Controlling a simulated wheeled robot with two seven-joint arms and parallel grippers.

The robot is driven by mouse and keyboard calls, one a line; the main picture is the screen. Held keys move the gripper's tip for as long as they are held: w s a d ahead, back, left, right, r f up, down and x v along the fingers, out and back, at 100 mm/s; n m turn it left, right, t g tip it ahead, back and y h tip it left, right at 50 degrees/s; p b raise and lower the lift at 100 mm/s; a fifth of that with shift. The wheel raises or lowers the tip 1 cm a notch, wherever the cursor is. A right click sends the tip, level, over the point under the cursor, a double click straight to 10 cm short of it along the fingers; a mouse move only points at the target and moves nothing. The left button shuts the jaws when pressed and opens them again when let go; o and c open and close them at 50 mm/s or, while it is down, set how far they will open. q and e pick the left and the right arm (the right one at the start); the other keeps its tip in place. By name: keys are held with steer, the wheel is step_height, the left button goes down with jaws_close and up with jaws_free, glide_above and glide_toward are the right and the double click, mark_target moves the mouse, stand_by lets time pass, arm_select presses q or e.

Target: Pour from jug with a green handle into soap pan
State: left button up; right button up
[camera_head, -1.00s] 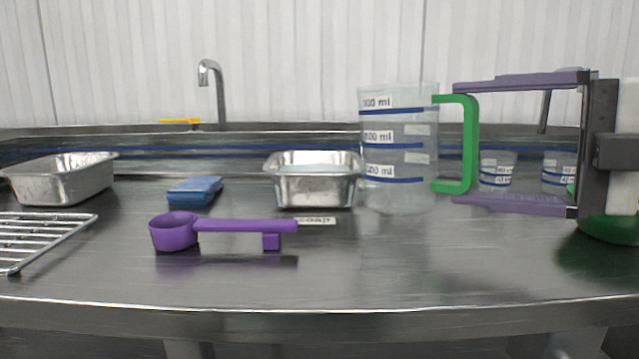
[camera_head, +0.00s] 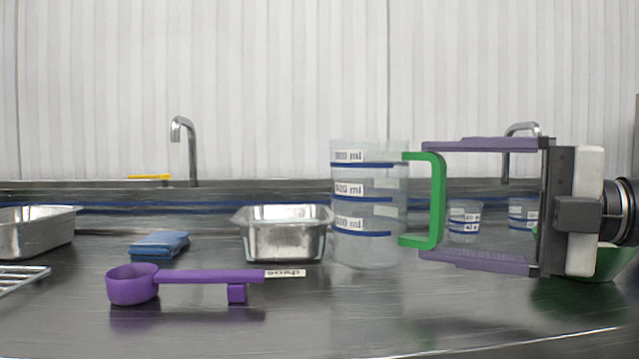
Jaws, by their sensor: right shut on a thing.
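The jug (camera_head: 365,215) is clear, with blue lines and ml labels, and stands upright on the counter. Its green handle (camera_head: 437,200) points right. My right gripper (camera_head: 423,200) comes in from the right with one purple finger above the handle and one below, shut on it. What is inside the jug is hard to tell. The soap pan (camera_head: 285,242) is a shiny metal pan just left of the jug, with a small "soap" label (camera_head: 285,273) in front. The pan's inside hardly shows from this low angle. My left gripper is out of view.
A purple scoop (camera_head: 180,276) lies in front of the pan. A blue cloth (camera_head: 159,244), another metal pan (camera_head: 38,235) and a wire rack (camera_head: 20,279) are at left. Small measuring cups (camera_head: 464,222) and a green bowl (camera_head: 612,265) are at right.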

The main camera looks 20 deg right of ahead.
stand_by(0.4)
steer(key=s+a+r, duration=0.1)
steer(key=s+a, duration=0.1)
steer(key=s, duration=0.3)
steer(key=s+a+r+b, duration=0.1)
steer(key=s+a+r, duration=0.1)
steer(key=s, duration=0.4)
steer(key=shift+s, duration=0.15)
steer(key=shift+a, duration=0.1)
stand_by(0.4)
